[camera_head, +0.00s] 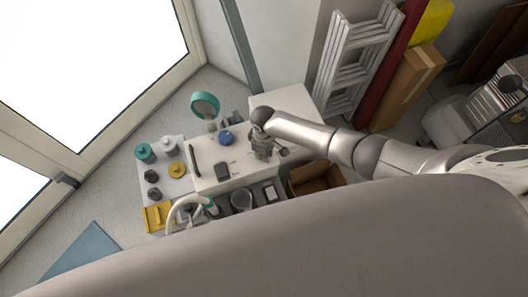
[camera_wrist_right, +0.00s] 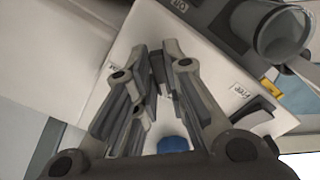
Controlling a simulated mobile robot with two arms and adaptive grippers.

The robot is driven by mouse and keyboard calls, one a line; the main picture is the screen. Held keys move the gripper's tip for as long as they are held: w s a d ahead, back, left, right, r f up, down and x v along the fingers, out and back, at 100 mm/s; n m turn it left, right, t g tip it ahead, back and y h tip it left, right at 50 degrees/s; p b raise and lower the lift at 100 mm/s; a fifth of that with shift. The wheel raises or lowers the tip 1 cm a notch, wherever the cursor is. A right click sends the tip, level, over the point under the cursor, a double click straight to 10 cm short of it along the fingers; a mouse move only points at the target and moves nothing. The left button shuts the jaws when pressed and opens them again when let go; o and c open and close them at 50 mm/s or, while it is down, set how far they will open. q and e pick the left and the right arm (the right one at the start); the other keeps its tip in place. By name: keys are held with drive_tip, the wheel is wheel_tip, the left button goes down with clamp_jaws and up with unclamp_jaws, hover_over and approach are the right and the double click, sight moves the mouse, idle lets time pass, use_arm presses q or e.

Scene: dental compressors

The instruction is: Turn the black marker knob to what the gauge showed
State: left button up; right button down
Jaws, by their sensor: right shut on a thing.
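My right gripper (camera_head: 262,152) points down over the white worktop (camera_head: 208,152), near its right part. In the right wrist view its two fingers (camera_wrist_right: 158,72) are close together, closed on a small dark thing, which I take to be the black marker knob. The fingers hide most of it, so its pointer and setting cannot be read. No gauge reading can be made out in either view. My left gripper is not in view.
A blue round object (camera_head: 226,138) and a teal-rimmed round disc on a stand (camera_head: 205,105) are left of the gripper. A cardboard box (camera_head: 316,178) and a ladder (camera_head: 352,60) are to the right.

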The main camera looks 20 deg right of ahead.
idle(0.3)
drive_tip(key=c, duration=1.5)
unclamp_jaws()
drive_tip(key=shift+r, duration=0.1)
wheel_tip(320, 180, up, 12)
drive_tip(key=shift+f, duration=0.1)
